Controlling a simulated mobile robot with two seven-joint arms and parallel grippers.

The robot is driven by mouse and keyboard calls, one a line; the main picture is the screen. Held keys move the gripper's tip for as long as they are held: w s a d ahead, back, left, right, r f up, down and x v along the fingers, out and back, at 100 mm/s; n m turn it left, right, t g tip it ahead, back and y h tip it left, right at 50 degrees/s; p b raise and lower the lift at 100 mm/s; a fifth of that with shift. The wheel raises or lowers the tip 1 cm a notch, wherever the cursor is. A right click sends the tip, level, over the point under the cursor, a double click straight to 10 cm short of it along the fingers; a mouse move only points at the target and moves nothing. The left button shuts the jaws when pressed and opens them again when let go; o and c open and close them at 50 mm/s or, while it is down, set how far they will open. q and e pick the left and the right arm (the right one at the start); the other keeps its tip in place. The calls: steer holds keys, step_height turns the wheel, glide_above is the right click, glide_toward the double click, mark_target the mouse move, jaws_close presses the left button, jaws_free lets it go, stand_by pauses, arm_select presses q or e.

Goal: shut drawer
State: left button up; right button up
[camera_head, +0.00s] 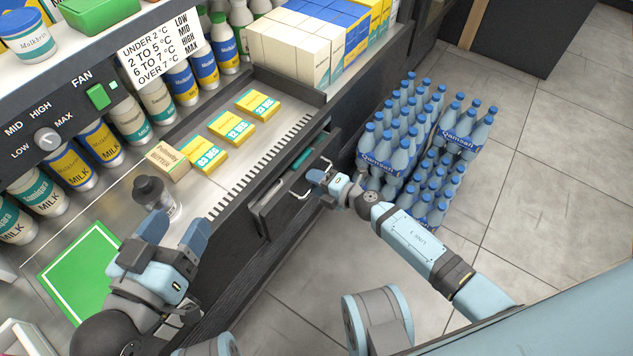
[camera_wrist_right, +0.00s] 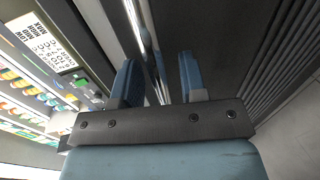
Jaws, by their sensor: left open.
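The dark drawer (camera_head: 268,215) under the counter stands partly open, with a teal item (camera_head: 295,168) inside. Metal handle parts (camera_head: 301,194) show on its front. My right gripper (camera_head: 318,177) is at the drawer front, by the handle. In the right wrist view its two blue fingers (camera_wrist_right: 158,82) are apart, and a shiny metal bar (camera_wrist_right: 146,40) runs between or just beyond them. I cannot tell if they touch it. My left gripper (camera_head: 172,232) is open above the counter, close to a clear bottle with a dark cap (camera_head: 150,190).
Yellow boxes (camera_head: 232,127) and a butter box (camera_head: 168,161) lie on the counter beside a green mat (camera_head: 84,270). Milk bottles line the shelf behind. Packs of blue water bottles (camera_head: 386,150) stand on the floor right of the drawer. The tiled floor (camera_head: 540,230) beyond is clear.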

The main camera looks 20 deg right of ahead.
jaws_close()
steer(key=x, duration=0.3)
steer(key=shift+w+a+r, duration=0.15)
steer(key=shift+w+r, duration=0.05)
steer(key=shift+r, duration=0.1)
jaws_free()
